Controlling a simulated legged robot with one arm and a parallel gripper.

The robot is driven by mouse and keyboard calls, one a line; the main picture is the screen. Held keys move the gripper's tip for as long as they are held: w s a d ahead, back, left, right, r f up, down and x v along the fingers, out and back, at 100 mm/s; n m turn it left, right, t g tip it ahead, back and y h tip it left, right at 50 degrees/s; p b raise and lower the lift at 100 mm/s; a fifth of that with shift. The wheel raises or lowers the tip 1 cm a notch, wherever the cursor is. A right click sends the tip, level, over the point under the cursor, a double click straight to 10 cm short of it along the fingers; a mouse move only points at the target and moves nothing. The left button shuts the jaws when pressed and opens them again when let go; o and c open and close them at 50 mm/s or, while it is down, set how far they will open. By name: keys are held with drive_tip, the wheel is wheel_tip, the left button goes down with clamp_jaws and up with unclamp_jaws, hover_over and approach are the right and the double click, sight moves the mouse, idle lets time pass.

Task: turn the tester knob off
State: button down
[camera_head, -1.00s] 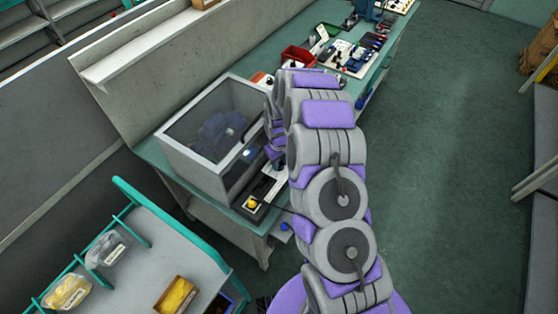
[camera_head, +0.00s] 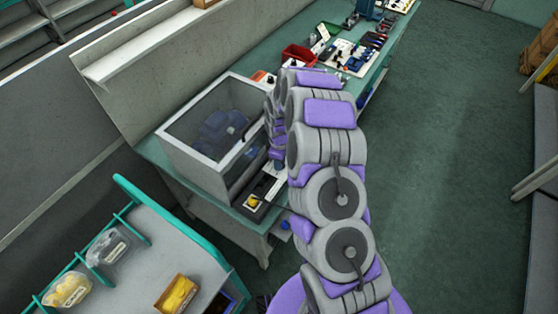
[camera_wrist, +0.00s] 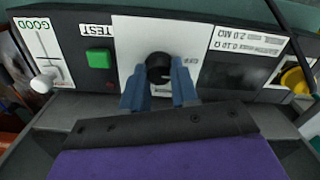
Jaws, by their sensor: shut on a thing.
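The tester knob (camera_wrist: 159,68) is a black round knob on a white plate of the tester panel, in the wrist view. My gripper (camera_wrist: 158,90) has its two blue fingers on either side of the knob, shut on it. Small upside-down lettering stands on the plate right of the knob; the knob's pointer is too small to read.
On the panel, a green button (camera_wrist: 98,59) and a white lever (camera_wrist: 46,76) sit left of the knob, and a yellow plug (camera_wrist: 296,80) sits at right. A cart (camera_head: 136,270) with bins stands in front of the bench. Open floor (camera_head: 440,170) lies at right.

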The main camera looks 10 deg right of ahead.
drive_tip(key=shift+s+f, duration=0.1)
idle(0.3)
drive_tip(key=c, duration=0.9)
unclamp_jaws()
drive_tip(key=shift+d, duration=0.15)
drive_tip(key=shift+o, duration=0.2)
wheel_tip(320, 180, up, 18)
drive_tip(key=p, duration=0.1)
drive_tip(key=shift+f+p, duration=0.25)
drive_tip(key=shift+p, duration=0.1)
drive_tip(key=s+r+m+g+b, duration=0.1)
drive_tip(key=s+r+m, duration=0.45)
drive_tip(key=s, duration=0.85)
drive_tip(key=s+r+m+b, duration=0.1)
drive_tip(key=s+r+m, duration=0.1)
drive_tip(key=s+r, duration=0.85)
drive_tip(key=s+f+m, duration=0.1)
drive_tip(key=s+m, duration=0.1)
drive_tip(key=s, duration=0.6)
drive_tip(key=s+f+m+b, duration=0.1)
drive_tip(key=s+f+m, duration=0.1)
drive_tip(key=s, duration=0.6)
drive_tip(key=shift+d+f+g, duration=0.15)
drive_tip(key=shift+d+g, duration=0.05)
drive_tip(key=shift+g, duration=0.2)
